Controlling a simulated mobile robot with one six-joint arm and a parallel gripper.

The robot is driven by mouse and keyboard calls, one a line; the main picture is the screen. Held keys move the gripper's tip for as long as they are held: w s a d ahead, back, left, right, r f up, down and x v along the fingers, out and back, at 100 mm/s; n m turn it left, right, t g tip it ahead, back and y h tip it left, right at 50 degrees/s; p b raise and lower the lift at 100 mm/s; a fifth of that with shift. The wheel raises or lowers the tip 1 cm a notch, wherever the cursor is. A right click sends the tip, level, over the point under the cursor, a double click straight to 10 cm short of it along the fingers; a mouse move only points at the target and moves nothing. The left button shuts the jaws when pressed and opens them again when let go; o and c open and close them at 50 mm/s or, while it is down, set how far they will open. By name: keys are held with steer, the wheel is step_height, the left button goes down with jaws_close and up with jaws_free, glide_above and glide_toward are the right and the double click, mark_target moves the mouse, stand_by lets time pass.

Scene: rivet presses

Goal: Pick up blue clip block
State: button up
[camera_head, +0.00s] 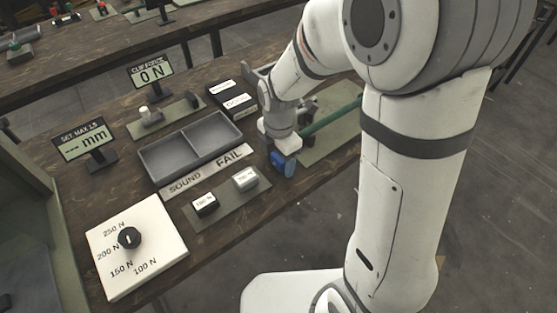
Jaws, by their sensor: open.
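The blue clip block (289,169) shows as a small blue shape at the table's front edge, directly below the end of my arm. My gripper (283,157) points down at it from above. The gripper covers part of the block. I cannot make out the fingers clearly, or whether they touch the block. The gripper is open.
A two-compartment grey tray (146,166) lies left of my gripper, with a SOUND/FAIL strip (207,171) before it. A dial plate (160,250) lies front left.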

steer(key=c, duration=1)
steer(key=shift+r, duration=0.15)
steer(key=shift+c, duration=0.2)
